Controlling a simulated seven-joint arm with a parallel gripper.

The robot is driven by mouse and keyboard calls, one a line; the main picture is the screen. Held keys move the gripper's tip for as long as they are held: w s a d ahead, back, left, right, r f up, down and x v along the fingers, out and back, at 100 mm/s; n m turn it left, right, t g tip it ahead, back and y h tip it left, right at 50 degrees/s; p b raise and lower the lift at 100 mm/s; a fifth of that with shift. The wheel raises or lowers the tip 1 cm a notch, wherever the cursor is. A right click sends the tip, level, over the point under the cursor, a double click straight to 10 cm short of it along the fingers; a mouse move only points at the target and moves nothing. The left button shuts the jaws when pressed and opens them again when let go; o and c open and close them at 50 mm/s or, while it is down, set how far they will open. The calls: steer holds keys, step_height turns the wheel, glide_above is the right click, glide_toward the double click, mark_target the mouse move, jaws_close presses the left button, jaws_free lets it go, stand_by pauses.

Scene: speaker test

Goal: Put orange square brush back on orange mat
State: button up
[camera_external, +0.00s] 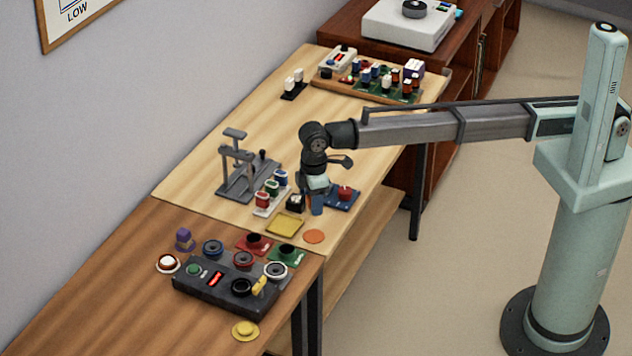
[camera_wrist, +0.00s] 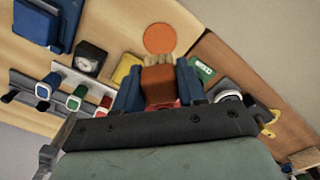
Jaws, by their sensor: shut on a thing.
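The orange square brush (camera_wrist: 158,82) is held between the blue fingers of my gripper (camera_wrist: 158,74) in the wrist view, with its pale bristles toward the top of the picture. The round flat orange mat (camera_wrist: 160,39) lies bare on the light wood table, just beyond the bristles in that view. In the external view my gripper (camera_external: 316,204) points down above the table, and the orange mat (camera_external: 314,236) is apart from it, near the table's front edge. Only a sliver of the brush shows there, so its exact height is hard to tell.
A yellow tray (camera_external: 285,226) lies left of the mat. A small black box (camera_external: 295,203), a rack of coloured pieces (camera_external: 271,192) and a blue tray (camera_external: 343,196) stand close around my gripper. A grey stand (camera_external: 248,172) is behind. A dark control box (camera_external: 228,288) sits on the darker table.

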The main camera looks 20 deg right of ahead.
mark_target(314, 235)
steer(key=shift+f, duration=4.3)
steer(key=shift+f, duration=0.1)
steer(key=o, duration=1)
step_height(314, 235, up, 12)
steer(key=shift+r, duration=0.1)
steer(key=shift+w, duration=0.1)
